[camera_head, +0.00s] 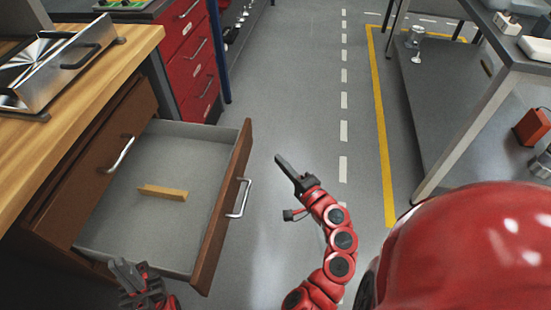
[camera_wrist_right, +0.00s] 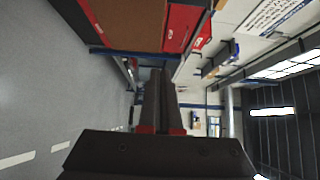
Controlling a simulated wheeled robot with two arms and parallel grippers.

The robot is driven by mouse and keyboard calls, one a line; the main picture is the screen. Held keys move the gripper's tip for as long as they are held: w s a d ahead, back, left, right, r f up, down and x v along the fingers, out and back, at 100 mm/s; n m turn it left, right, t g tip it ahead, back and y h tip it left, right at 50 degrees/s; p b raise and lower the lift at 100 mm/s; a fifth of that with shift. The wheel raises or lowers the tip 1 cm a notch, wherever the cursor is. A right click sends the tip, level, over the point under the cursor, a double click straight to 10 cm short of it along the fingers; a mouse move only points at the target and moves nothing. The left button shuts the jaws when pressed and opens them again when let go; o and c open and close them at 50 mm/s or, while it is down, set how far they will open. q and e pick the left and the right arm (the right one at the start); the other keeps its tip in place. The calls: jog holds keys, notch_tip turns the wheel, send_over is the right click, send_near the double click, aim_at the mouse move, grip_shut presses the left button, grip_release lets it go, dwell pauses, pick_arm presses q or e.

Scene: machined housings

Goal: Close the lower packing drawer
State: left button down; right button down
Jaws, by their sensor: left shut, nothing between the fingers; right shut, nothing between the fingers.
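The lower packing drawer (camera_head: 223,215) is pulled well out of the wooden cabinet, its brown front with a metal handle (camera_head: 240,198) facing right in the head view. A small wooden block (camera_head: 163,193) lies on its grey floor. My right gripper (camera_head: 282,162) is shut and empty, in the air to the right of the drawer front and apart from the handle. My left gripper (camera_head: 130,274) is shut and empty at the bottom of the head view, by the drawer's near side; whether it touches the drawer cannot be told. The right wrist view shows the right gripper's dark fingers (camera_wrist_right: 160,100) together.
An upper drawer with a handle (camera_head: 123,152) is shut in the cabinet. A metal box (camera_head: 52,68) stands on the wooden top. A red drawer cabinet (camera_head: 190,55) stands behind. A grey shelved table (camera_head: 440,110) is at right. The floor between is clear.

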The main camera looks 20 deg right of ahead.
send_near(245, 136)
jog(key=w+d, duration=0.3)
jog(key=w+a, duration=0.2)
jog(key=a, duration=0.1)
jog(key=shift+w+a+f, duration=0.1)
jog(key=shift+w+f, duration=0.05)
jog(key=shift+w, duration=0.1)
jog(key=shift+w+a, duration=0.25)
jog(key=shift+a, duration=0.05)
